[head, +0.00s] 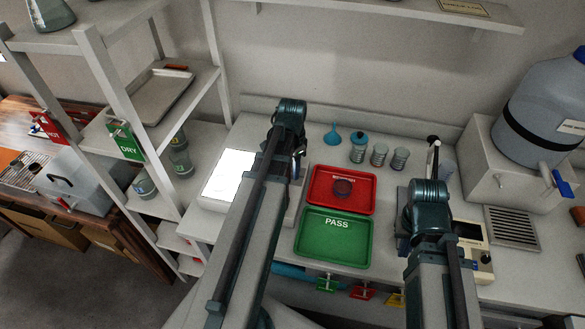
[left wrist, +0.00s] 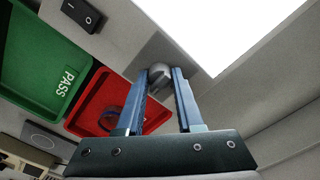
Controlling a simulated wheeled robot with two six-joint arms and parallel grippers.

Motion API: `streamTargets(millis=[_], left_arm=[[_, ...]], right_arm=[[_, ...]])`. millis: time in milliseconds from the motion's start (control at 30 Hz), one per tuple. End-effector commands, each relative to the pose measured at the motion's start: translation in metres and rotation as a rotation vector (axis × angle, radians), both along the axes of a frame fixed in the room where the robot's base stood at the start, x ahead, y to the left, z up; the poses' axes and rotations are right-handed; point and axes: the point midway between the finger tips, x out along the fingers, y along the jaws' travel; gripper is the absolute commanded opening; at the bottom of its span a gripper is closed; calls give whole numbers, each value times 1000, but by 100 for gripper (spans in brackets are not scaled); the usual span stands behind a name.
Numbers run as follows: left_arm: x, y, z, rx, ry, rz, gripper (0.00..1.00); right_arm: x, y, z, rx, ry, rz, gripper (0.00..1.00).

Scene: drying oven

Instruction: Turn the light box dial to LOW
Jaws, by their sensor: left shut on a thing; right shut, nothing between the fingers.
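The light box (head: 230,174) is a white case with a glowing top panel, left of the trays. Its lit panel fills the upper right of the left wrist view (left wrist: 225,30). The dial (left wrist: 160,72) is a small grey knob on the light box's front, between my left gripper's blue fingers (left wrist: 162,78). My left gripper (head: 298,158) is shut on the dial; my arm mostly hides this spot in the head view. I cannot read any dial marking. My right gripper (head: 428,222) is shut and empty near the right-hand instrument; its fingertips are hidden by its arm.
A black rocker switch (left wrist: 82,14) sits near the dial. A red tray (head: 318,204) holding a dark round item and a green PASS tray (head: 333,252) lie right of the light box. Several small jars (head: 379,155) stand behind. A shelf rack (head: 108,85) stands left.

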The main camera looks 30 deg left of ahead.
Motion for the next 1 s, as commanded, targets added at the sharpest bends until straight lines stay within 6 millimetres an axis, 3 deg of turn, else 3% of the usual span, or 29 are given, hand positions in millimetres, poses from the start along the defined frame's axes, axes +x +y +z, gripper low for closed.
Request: streamTargets(millis=[267, 1000], left_arm=[[0, 0, 0, 0, 0, 177, 0], [0, 0, 0, 0, 0, 878, 0]], right_arm=[[0, 0, 0, 0, 0, 0, 0], [0, 0, 0, 0, 0, 0, 0]])
